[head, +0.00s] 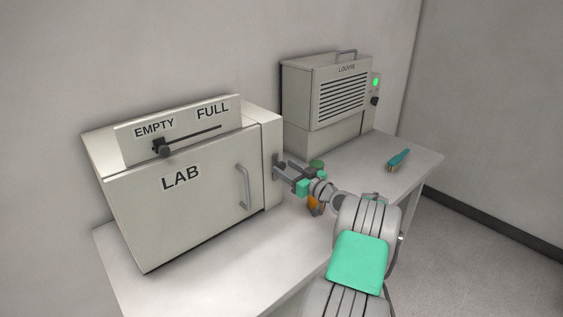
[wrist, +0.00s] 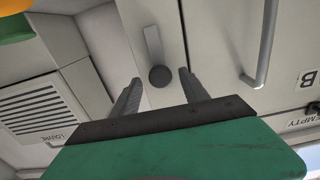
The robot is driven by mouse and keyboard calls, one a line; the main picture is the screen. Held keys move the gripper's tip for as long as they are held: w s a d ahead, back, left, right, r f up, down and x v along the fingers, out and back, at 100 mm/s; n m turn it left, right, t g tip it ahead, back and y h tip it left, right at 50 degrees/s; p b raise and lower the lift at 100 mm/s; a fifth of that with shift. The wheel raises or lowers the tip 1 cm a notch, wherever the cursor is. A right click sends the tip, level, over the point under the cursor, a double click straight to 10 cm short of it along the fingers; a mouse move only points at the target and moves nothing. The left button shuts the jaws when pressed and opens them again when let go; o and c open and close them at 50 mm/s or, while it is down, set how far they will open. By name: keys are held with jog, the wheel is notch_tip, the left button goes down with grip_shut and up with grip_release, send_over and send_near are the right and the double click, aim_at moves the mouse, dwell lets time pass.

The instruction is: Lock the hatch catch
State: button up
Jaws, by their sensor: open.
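The hatch catch shows in the wrist view as a pale grey lever (wrist: 153,42) with a round dark knob (wrist: 160,76). It sits beside the seam at the edge of the hatch door (wrist: 222,45). My gripper (wrist: 160,78) is open, with one finger on each side of the knob; I cannot tell whether either touches it. In the head view my gripper (head: 280,168) is at the right side of the LAB cabinet (head: 205,205), and it largely hides the catch. The hatch handle (head: 243,186) is left of it.
A louvred unit (head: 300,90) with a green light (head: 376,82) stands behind. A teal brush (head: 399,157) lies on the right of the table (head: 418,160). An orange object (head: 315,206) is partly hidden by my arm. A slider (head: 162,150) sits at EMPTY.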

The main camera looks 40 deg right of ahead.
jog(key=shift+w+a, duration=0.1)
jog(key=shift+w, duration=1.3)
grip_shut()
jog(key=shift+r, duration=0.1)
